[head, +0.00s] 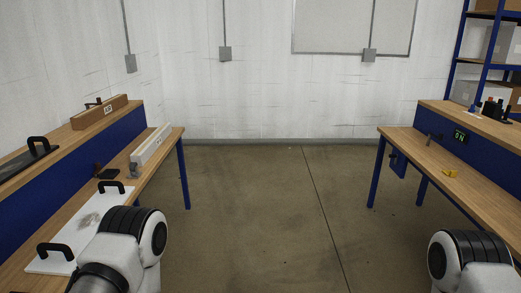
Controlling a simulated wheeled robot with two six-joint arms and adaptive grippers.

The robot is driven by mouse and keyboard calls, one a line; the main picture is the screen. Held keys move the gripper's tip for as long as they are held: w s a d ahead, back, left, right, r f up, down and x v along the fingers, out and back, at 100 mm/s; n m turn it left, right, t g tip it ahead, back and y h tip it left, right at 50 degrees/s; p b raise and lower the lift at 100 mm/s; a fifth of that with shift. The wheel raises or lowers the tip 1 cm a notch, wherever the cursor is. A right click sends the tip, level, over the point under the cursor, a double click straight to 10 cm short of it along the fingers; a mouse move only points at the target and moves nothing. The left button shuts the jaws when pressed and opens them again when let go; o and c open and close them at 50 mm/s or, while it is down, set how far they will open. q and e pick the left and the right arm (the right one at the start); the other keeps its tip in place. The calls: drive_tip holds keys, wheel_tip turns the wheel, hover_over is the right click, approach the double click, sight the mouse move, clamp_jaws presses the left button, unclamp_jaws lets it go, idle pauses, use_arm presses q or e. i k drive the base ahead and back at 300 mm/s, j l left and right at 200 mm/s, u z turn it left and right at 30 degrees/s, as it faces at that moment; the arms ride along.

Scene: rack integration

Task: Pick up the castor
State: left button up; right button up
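I cannot clearly identify the castor. A small grey upright object (133,170) on the left workbench (148,182) may be one, but it is too small to tell. Another small dark object (429,139) stands at the far end of the right workbench (480,192), also too small to make out. Neither gripper is in view. Only my white and black arm parts show at the bottom left and bottom right, both well short of these small objects in the picture.
A yellow piece (450,174) lies on the right bench below a digital display (460,136). The floor (270,200) between the benches is clear.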

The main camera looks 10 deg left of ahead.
sight(135, 174)
drive_tip(key=i+u, duration=0.4)
drive_tip(key=i+l+u, duration=0.6)
drive_tip(key=i+u, duration=0.15)
drive_tip(key=i+l+u, duration=0.35)
